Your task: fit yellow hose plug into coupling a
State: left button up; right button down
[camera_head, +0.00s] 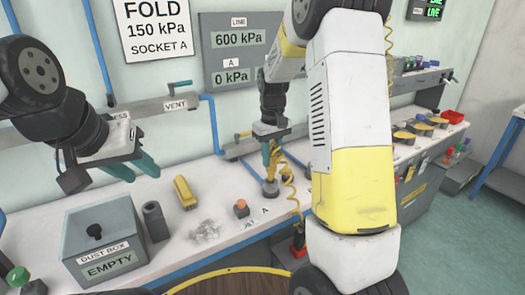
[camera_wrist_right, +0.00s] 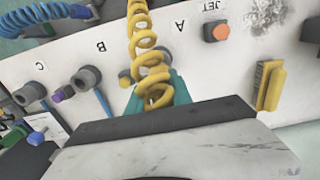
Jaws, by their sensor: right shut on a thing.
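My right gripper (camera_head: 271,158) is over the bench near the label A, its teal fingers shut on the yellow hose plug. The plug is mostly hidden by the fingers and hose. Its coiled yellow hose (camera_head: 289,185) hangs beside the gripper. In the right wrist view the hose (camera_wrist_right: 150,62) runs up from between the fingers (camera_wrist_right: 160,95). Coupling A (camera_head: 270,189), a short grey fitting, stands directly below the gripper. I cannot tell whether the plug touches it or is in it. My left gripper (camera_head: 136,167) is open and empty above the bench's left part.
An orange button (camera_head: 241,208) stands left of coupling A. A yellow block (camera_head: 184,192), a grey cylinder (camera_head: 155,221) and a dust box (camera_head: 105,240) are further left. Couplings B (camera_wrist_right: 88,78) and C (camera_wrist_right: 30,95) show in the wrist view. The wall panel (camera_head: 238,45) reads A 0 kPa.

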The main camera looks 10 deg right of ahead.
aim_at(271, 167)
jog(key=shift+f, duration=2)
jog(key=c, duration=1.1)
grip_release()
jog(key=shift+r, duration=0.1)
notch_tip(271, 167, up, 8)
jog(key=shift+f, duration=0.2)
jog(key=shift+r, duration=0.1)
jog(key=s+r+m+t+y, duration=0.2)
jog(key=s+r+t, duration=0.1)
jog(key=s+r, duration=0.9)
jog(key=s+t, duration=0.1)
jog(key=s, duration=0.3)
jog(key=s+a+m+t, duration=0.1)
jog(key=s, duration=0.3)
jog(key=s+a+t, duration=0.1)
jog(key=s, duration=0.3)
jog(key=shift+s+a+r, duration=0.1)
jog(key=shift+s, duration=0.05)
